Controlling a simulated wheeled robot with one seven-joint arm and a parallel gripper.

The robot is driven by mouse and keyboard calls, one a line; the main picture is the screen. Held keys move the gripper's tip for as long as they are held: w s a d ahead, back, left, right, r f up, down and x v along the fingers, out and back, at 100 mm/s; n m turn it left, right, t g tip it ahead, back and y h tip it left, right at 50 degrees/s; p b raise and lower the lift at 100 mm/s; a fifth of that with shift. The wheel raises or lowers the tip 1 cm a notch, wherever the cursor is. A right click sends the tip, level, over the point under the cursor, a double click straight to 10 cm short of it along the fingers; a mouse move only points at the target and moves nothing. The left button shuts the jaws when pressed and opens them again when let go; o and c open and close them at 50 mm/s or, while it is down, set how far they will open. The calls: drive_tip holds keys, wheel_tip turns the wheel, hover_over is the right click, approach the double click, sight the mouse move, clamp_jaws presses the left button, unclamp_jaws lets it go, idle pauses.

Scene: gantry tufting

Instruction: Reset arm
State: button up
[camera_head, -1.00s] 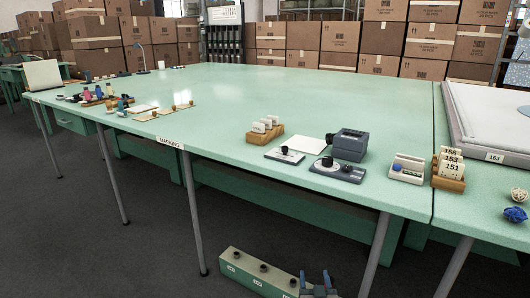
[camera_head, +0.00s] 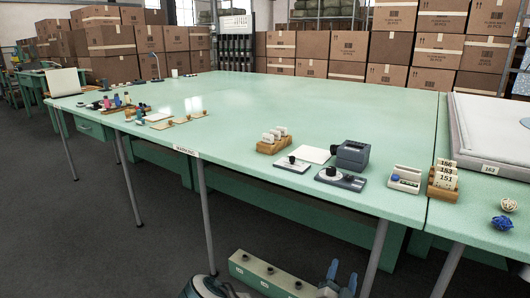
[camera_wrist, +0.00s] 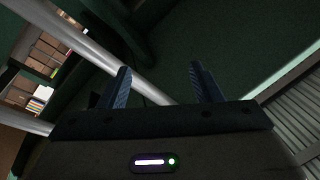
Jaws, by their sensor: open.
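My gripper (camera_head: 341,278) shows at the bottom of the head view, in front of the table and below its top. In the wrist view its two blue ribbed fingers (camera_wrist: 160,86) stand apart with nothing between them. A part of my arm (camera_head: 207,288) shows at the bottom edge of the head view. The rest of the arm is out of the picture.
A long green table (camera_head: 240,105) stands ahead on grey metal legs. Small devices and card holders (camera_head: 442,183) line the table's front edge. Cardboard boxes (camera_head: 385,60) are stacked behind. Open floor (camera_head: 110,240) lies at left.

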drive_tip(key=s+d+r+n+g+h+p, duration=0.3)
drive_tip(key=s+r+n+g, duration=0.35)
drive_tip(key=n, duration=0.55)
drive_tip(key=s+d+r+n+g+h+p, duration=0.1)
drive_tip(key=s+d+r+n+g+p, duration=0.35)
drive_tip(key=n, duration=0.75)
drive_tip(key=s+d+r+n+g+h+p, duration=0.1)
drive_tip(key=s+r+n+g+h+p, duration=0.1)
drive_tip(key=s+r+n+g+p, duration=0.55)
drive_tip(key=s+a+r+m+t+y+p, duration=0.1)
drive_tip(key=a+r+m+y+p, duration=0.3)
drive_tip(key=r, duration=0.5)
drive_tip(key=s+a+r+m+y+p, duration=0.4)
drive_tip(key=a+r+m+y, duration=0.2)
drive_tip(key=r+m, duration=0.3)
drive_tip(key=s+a+r+m+t+y+p, duration=0.1)
drive_tip(key=s+a+r+m+y+p, duration=0.2)
drive_tip(key=a+r+m, duration=0.3)
wheel_tip(320, 180, up, 3)
drive_tip(key=shift+a+t+y+p, duration=0.35)
drive_tip(key=shift+a+y+p, duration=0.1)
drive_tip(key=shift+y, duration=0.45)
drive_tip(key=shift+m, duration=0.25)
